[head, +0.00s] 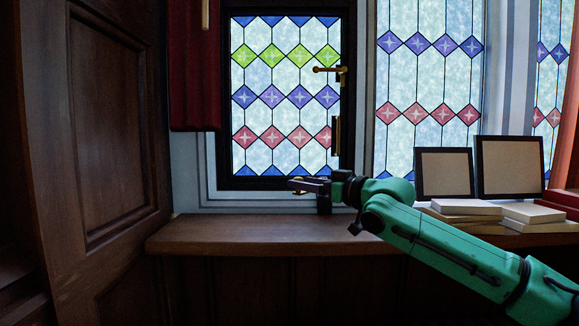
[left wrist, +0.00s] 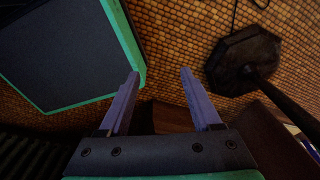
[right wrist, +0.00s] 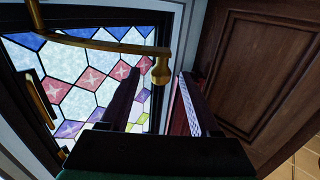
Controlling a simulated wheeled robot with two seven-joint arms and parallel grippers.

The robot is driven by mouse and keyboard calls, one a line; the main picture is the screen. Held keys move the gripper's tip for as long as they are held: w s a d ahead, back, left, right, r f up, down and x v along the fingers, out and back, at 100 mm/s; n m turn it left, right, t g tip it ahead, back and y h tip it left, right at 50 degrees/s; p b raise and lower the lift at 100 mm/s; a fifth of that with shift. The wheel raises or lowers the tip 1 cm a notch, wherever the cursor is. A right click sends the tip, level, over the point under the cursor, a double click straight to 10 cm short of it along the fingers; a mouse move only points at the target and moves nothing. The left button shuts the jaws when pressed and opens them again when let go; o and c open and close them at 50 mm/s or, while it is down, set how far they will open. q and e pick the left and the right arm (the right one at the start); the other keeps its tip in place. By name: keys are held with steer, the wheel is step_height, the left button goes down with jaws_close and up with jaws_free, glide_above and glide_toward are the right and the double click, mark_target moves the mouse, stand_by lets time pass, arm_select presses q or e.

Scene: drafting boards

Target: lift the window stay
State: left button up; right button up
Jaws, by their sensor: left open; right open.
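The window stay (right wrist: 120,43) is a brass bar with a knobbed end. In the right wrist view it crosses the top of the picture, along the window's lower edge. My right gripper (right wrist: 159,73) is open, and the knobbed end shows between its fingertips; I cannot tell whether they touch. In the head view my right gripper (head: 296,186) is at the bottom of the dark-framed window (head: 285,183), above the sill, and mostly hides the stay. My left gripper (left wrist: 159,73) is open and empty, seen only in the left wrist view, with floor beyond it.
A wooden sill (head: 240,235) runs below the window. Picture frames (head: 444,173) and books (head: 466,207) stand at the right. A red curtain (head: 195,70) and wooden panel (head: 115,120) are at the left. A dark stand base (left wrist: 240,58) is near my left gripper.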

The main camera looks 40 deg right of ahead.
arm_select(q)
step_height(320, 180, up, 6)
steer(key=w+d+p, duration=0.1)
steer(key=p, duration=0.3)
steer(key=shift+w+d+f, duration=0.15)
steer(key=shift+w, duration=0.1)
arm_select(e)
steer(key=w, duration=0.3)
steer(key=w+a, duration=0.1)
steer(key=w, duration=0.1)
steer(key=shift+w, duration=0.25)
arm_select(q)
steer(key=shift+s, duration=0.2)
arm_select(e)
steer(key=shift+r, duration=0.1)
jaws_close()
arm_select(q)
steer(key=shift+a, duration=0.2)
